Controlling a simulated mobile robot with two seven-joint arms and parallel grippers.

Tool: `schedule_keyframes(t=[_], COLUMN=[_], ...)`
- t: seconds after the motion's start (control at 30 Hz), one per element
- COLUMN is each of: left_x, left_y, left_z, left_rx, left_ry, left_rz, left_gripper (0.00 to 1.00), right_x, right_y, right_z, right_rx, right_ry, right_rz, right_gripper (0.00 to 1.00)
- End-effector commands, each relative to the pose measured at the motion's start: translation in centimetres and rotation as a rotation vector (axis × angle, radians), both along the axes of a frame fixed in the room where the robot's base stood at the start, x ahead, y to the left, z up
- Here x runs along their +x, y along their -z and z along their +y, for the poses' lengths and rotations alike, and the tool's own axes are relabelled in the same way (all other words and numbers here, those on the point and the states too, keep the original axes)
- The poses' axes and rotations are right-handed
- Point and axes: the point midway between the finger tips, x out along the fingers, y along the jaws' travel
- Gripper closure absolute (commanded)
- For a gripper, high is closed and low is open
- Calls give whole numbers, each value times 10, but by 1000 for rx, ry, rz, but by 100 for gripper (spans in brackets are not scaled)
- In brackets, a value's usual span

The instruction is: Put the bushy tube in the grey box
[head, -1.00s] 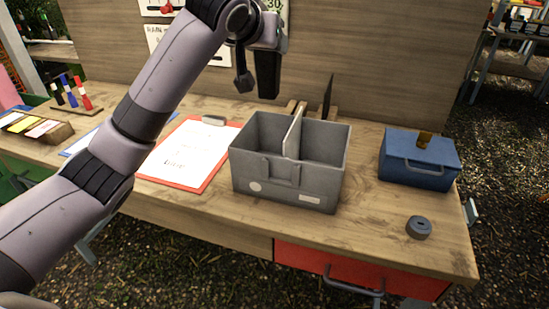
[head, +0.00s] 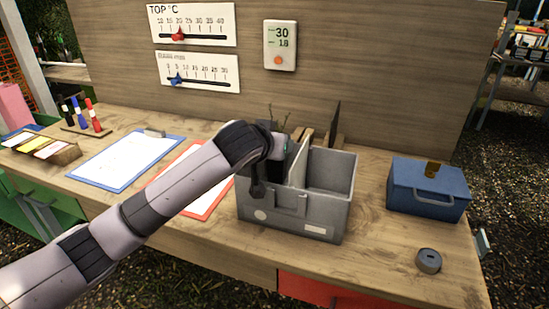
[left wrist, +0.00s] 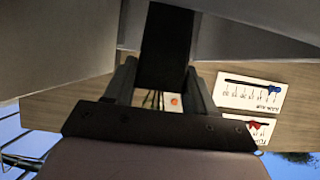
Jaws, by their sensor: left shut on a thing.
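The grey box (head: 321,220) stands on the table, split by an upright divider into left and right compartments. My left gripper (head: 274,168) is at the left compartment, pointing down. It is shut on the bushy tube, a black tube (left wrist: 165,45) that shows between my fingers in the left wrist view, with grey box walls on both sides. Thin green sprigs (head: 287,119) rise above the gripper in the head view. The tube's lower end is hidden by the box and my arm, so I cannot tell whether it touches the floor. My right gripper is not in view.
A blue box (head: 428,188) and a small round grey object (head: 428,261) are to the right. Clipboards (head: 125,160) and colour cards lie left. A wooden panel with temperature scales (head: 193,25) stands behind. The box's right compartment looks empty.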

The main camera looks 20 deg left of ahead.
Motion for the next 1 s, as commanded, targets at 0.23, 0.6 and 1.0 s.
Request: schedule_keyframes(t=[0.23,0.6,1.0], left_x=[0,0,0], left_y=[35,41,40], left_z=[0,0,0], left_rx=[2,0,1], left_ry=[0,0,0], left_rz=[2,-1,0], left_gripper=[80,80,34], right_x=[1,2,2], right_y=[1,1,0], right_z=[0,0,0], right_rx=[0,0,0], right_ry=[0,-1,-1], right_rz=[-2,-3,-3], right_gripper=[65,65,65])
